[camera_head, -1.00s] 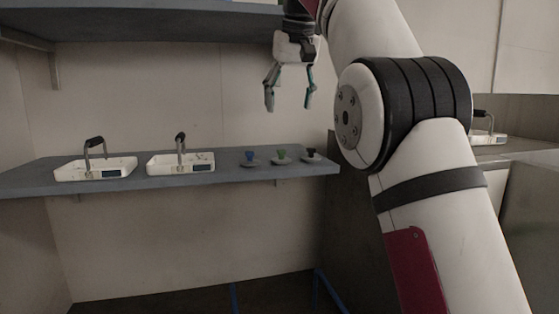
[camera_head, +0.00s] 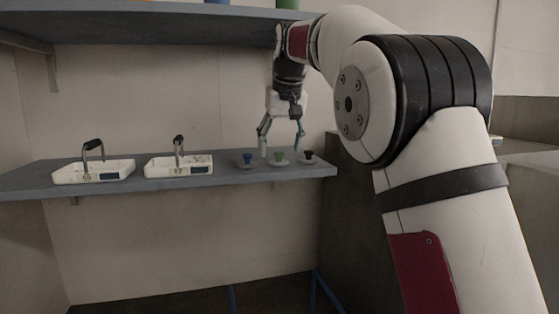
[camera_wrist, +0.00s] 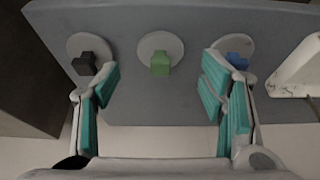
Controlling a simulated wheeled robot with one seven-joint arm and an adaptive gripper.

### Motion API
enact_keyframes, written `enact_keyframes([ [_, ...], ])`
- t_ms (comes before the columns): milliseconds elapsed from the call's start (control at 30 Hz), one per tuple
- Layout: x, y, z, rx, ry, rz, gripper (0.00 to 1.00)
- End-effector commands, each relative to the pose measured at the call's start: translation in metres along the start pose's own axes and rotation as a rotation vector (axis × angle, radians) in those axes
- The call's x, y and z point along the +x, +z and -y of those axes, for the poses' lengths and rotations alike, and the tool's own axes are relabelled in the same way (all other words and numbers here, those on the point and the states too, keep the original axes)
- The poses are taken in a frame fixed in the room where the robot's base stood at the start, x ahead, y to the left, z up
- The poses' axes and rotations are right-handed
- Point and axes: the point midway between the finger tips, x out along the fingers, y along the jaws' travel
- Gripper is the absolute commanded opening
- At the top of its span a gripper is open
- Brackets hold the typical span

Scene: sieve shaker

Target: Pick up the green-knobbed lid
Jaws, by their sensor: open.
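The green-knobbed lid (camera_head: 279,159) lies on the blue-grey shelf, between a blue-knobbed lid (camera_head: 247,160) and a black-knobbed lid (camera_head: 308,157). In the wrist view the green-knobbed lid (camera_wrist: 160,62) shows as a pale disc with a square green knob, beyond and between my fingertips. My gripper (camera_head: 281,147) is open and empty, pointing down just above the lids. In the wrist view my gripper (camera_wrist: 160,85) has its left finger near the black-knobbed lid (camera_wrist: 86,62) and its right finger partly over the blue-knobbed lid (camera_wrist: 238,56).
A dark cabinet stands right of the shelf.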

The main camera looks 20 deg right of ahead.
Motion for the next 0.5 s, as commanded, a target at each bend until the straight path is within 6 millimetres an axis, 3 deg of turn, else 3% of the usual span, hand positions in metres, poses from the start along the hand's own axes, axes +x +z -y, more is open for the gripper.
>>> enact_keyframes([
  [200, 0.025, 0.001, 0.001, 0.000, -0.001, 0.001, 0.64],
  [467, 0.028, 0.001, 0.001, 0.000, -0.001, -0.001, 0.64],
  [500, 0.028, 0.001, 0.001, 0.000, -0.001, 0.000, 0.60],
])
